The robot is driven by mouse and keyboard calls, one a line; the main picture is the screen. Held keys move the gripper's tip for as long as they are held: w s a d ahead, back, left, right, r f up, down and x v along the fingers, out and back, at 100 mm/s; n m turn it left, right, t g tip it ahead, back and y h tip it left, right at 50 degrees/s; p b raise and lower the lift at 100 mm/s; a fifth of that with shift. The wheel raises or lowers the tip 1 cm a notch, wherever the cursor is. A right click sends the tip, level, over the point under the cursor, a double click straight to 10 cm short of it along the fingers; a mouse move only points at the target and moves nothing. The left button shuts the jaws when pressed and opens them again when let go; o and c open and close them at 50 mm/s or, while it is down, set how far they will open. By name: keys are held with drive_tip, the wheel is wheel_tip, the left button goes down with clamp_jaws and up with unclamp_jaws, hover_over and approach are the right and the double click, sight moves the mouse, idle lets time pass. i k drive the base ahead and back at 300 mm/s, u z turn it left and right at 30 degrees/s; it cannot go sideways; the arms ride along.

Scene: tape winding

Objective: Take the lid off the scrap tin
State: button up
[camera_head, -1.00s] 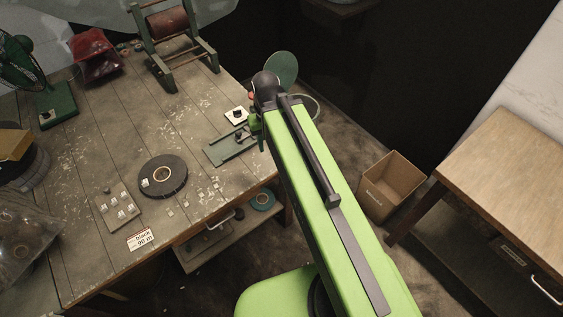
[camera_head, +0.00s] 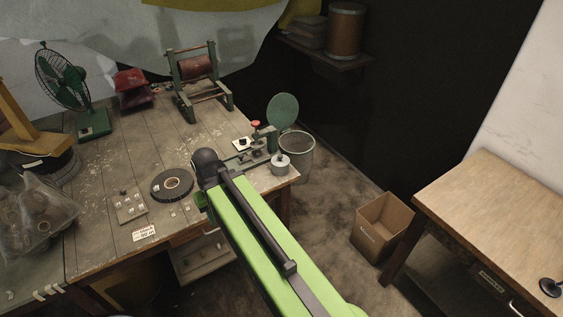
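A small grey round tin (camera_head: 281,167) stands at the right corner of the workbench. A flat lid with a dark knob (camera_head: 281,158) sits on its top; it looks like the scrap tin with its lid on. My green arm reaches up from the bottom of the picture and ends in a dark joint left of the tin, over the bench. My gripper is hidden behind this arm, so its fingers and anything in them do not show. The visible part of the arm is apart from the tin.
A green device with a round disc (camera_head: 283,110) stands behind the tin. A grey bin (camera_head: 299,158) is beyond the bench edge. A black tape roll (camera_head: 171,185) and a plate with small pieces (camera_head: 130,207) lie left. A cardboard box (camera_head: 382,226) stands near the wooden table (camera_head: 505,210).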

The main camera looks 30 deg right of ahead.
sight(278, 160)
drive_tip(key=u, duration=0.05)
drive_tip(key=i, duration=1.05)
drive_tip(key=u, duration=0.5)
